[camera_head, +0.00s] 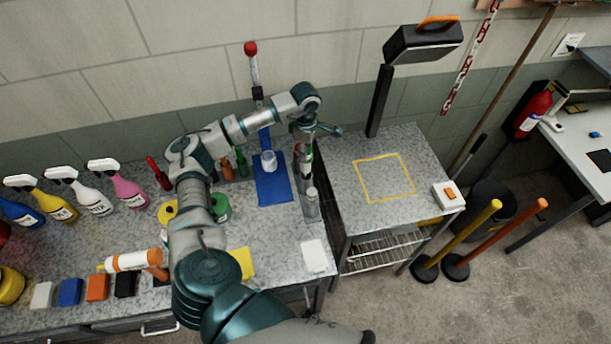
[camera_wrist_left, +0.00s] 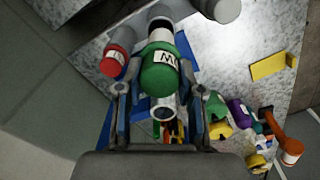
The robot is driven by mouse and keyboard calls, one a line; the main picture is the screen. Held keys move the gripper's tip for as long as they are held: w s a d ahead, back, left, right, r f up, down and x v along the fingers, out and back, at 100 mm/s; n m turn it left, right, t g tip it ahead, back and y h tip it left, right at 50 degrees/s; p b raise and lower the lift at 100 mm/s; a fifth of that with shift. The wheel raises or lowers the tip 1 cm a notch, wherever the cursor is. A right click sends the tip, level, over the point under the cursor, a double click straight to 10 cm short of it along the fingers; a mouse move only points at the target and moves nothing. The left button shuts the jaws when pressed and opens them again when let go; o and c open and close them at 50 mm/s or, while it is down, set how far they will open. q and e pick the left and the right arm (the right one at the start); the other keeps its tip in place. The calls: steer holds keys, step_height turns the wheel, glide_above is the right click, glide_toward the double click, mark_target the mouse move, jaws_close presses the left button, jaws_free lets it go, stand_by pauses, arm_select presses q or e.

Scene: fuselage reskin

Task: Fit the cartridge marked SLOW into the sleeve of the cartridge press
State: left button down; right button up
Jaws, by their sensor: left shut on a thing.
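My left gripper (camera_head: 304,146) reaches down over the right end of the bench. In the left wrist view its two fingers (camera_wrist_left: 160,96) are shut on a green-ended cartridge (camera_wrist_left: 160,75) with a white label. Only part of the lettering shows, upside down, so I cannot read the full word. A red-ended cartridge (camera_wrist_left: 114,62) is beside it. Grey cylinders (camera_head: 312,203) stand upright below the gripper. A tall device with a red knob (camera_head: 250,48), seemingly the press, stands at the back; its sleeve cannot be made out. My right gripper is not in view.
Spray bottles (camera_head: 93,199), tape rolls (camera_head: 219,207) and coloured blocks (camera_head: 97,288) occupy the left bench.

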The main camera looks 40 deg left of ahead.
arm_select(q)
steer(key=shift+r, duration=0.3)
steer(key=shift+r+p, duration=1.1)
steer(key=shift+r, duration=0.35)
